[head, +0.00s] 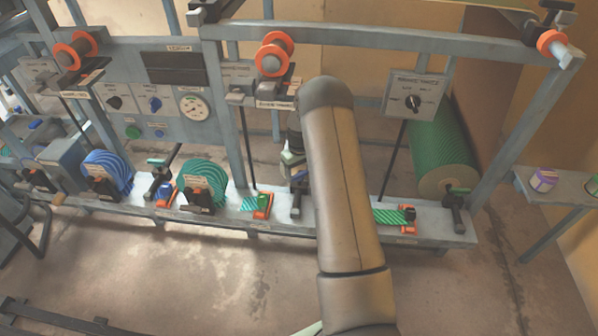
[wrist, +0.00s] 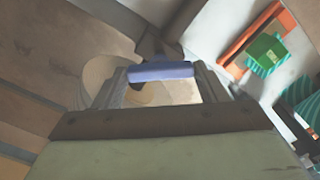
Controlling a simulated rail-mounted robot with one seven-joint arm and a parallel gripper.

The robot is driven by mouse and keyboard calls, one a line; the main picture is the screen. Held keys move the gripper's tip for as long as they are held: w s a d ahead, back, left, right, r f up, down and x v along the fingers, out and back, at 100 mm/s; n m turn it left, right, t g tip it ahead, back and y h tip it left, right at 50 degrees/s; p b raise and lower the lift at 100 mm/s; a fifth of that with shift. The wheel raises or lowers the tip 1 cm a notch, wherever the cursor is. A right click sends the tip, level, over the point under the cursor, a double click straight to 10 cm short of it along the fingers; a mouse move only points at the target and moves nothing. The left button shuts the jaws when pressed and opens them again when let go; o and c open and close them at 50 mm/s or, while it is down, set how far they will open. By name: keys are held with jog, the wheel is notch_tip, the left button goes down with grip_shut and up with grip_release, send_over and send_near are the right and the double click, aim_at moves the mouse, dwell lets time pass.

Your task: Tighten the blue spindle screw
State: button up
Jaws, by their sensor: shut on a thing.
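My gripper (wrist: 160,76) is shut on a blue bar (wrist: 160,70) that spans between its two fingertips in the wrist view. The bar looks like the cross handle of the blue spindle screw. A dark part shows just beyond the bar, and the rest of the screw is hidden. In the head view my gripper (head: 295,165) is mostly behind my arm, above the bench, and the held bar cannot be made out.
An orange bracket (wrist: 238,45) with a green block (wrist: 266,48) lies right of my gripper. A pale round piece (wrist: 98,78) is behind the fingers. In the head view, a green striped wheel (head: 203,180) stands left of my arm and a large green roll (head: 440,145) right.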

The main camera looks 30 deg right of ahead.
aim_at(299, 174)
dwell(0.4)
jog(key=o, duration=1)
jog(key=shift+r, duration=0.1)
notch_tip(299, 174, up, 7)
jog(key=shift+r+p, duration=0.2)
jog(key=shift+p, duration=0.55)
